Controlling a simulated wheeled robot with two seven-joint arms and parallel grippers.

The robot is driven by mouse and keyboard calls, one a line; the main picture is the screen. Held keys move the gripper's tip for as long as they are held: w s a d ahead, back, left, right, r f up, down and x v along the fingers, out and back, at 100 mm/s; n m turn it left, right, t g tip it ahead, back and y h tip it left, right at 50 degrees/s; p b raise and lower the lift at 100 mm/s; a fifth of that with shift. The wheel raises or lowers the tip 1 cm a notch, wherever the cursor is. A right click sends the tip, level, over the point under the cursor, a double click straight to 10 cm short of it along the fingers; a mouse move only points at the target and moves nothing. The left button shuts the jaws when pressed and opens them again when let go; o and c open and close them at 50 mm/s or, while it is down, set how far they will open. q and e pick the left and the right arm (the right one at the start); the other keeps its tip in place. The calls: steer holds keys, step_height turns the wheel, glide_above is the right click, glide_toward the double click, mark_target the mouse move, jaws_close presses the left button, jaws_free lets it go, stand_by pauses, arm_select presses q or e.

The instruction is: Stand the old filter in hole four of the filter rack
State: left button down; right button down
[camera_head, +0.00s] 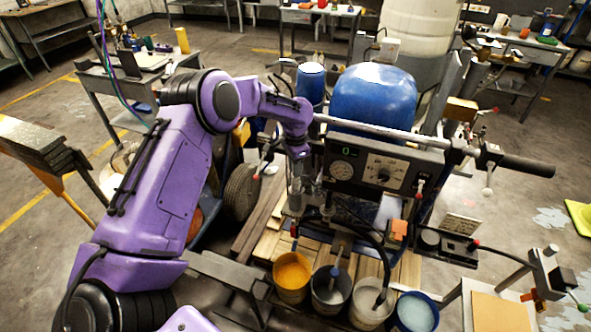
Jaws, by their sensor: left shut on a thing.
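My left arm comes in from the left, and its gripper (297,200) points down in front of the line striper (385,168), left of its control panel. The gripper is shut on a small, slim thing, which I take to be the old filter; its outline is hard to separate from the fingers and the metal parts behind. My right gripper is not in view.
Buckets of yellow (292,275), grey (331,290) and white paint (371,302) and a blue-rimmed one (416,312) stand in a row on wooden boards. The striper's handlebar (385,131) crosses right of the gripper. A black plate (446,243) sits to the right.

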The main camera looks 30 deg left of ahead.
arm_select(q)
steer(key=shift+r, duration=2.2)
